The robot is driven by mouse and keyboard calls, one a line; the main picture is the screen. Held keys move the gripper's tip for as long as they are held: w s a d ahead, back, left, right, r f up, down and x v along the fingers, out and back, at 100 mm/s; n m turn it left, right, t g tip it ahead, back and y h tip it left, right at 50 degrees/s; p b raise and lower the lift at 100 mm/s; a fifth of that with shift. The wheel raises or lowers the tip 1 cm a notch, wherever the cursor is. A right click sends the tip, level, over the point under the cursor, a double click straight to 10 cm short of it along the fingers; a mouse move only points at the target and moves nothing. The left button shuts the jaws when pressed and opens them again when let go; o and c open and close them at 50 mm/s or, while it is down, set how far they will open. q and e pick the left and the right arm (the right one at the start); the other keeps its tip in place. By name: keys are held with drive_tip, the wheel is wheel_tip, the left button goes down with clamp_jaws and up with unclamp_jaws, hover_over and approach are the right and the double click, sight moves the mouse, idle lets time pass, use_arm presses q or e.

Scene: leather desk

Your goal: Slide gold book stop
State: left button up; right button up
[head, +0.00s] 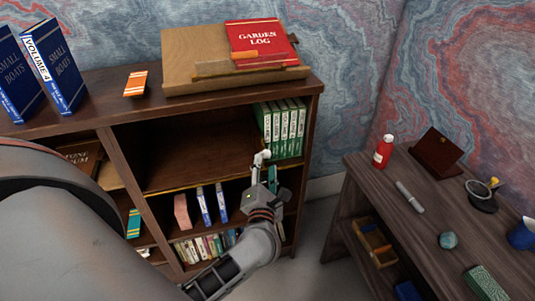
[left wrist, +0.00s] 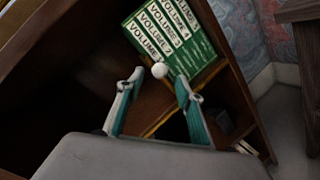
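A thin gold strip (head: 205,183) runs along the front edge of the middle shelf; it also shows in the left wrist view (left wrist: 158,122). A small pale round knob (left wrist: 159,70) sits near the lower front of the green volumes (left wrist: 170,35); whether it belongs to the gold stop I cannot tell. My left gripper (left wrist: 160,82) is open, with its fingers apart and the knob showing between the fingertips; contact is not clear. In the head view, my left gripper (head: 262,165) is at the shelf front, just below the green volumes (head: 281,128). My right gripper is not in view.
The shelf left of the green volumes is empty. A red Garden Log book (head: 262,42) lies on a board on top. At right, a dark desk (head: 440,215) holds a red bottle (head: 383,151) and small items.

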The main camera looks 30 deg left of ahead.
sight(266, 157)
use_arm(q)
drive_tip(key=x, duration=0.5)
drive_tip(key=shift+w+a, duration=0.25)
drive_tip(key=shift+w, duration=0.1)
drive_tip(key=shift+c, duration=0.3)
clamp_jaws()
